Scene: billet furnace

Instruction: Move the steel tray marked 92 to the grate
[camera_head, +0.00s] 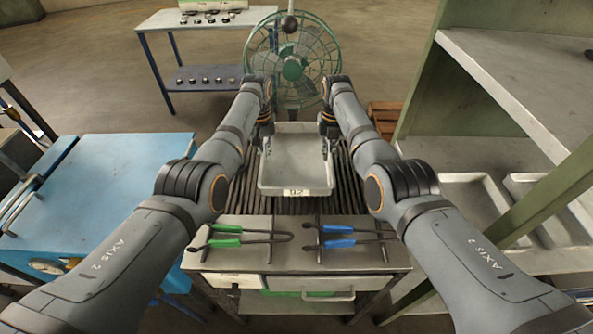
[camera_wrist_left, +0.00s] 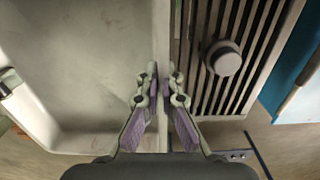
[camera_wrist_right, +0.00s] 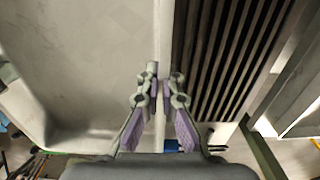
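The steel tray (camera_head: 294,160) is a shallow pale grey pan over the dark slatted grate (camera_head: 242,193). Its front label is small and looks like 92, but the first digit is hard to read. My left gripper (camera_head: 262,140) is shut on its left rim, and my right gripper (camera_head: 328,142) is shut on its right rim. In the left wrist view the fingers (camera_wrist_left: 162,85) pinch the tray wall, and in the right wrist view (camera_wrist_right: 163,85) they do the same. The tray looks level and empty. I cannot tell whether it touches the slats.
Green-handled tongs (camera_head: 232,236) and blue-handled tongs (camera_head: 345,236) lie on the shelf before the grate. A green fan (camera_head: 293,65) stands behind. A blue cabinet (camera_head: 100,190) is at left; a rack with more trays (camera_head: 470,195) is at right. A round knob (camera_wrist_left: 223,58) sits beside the tray.

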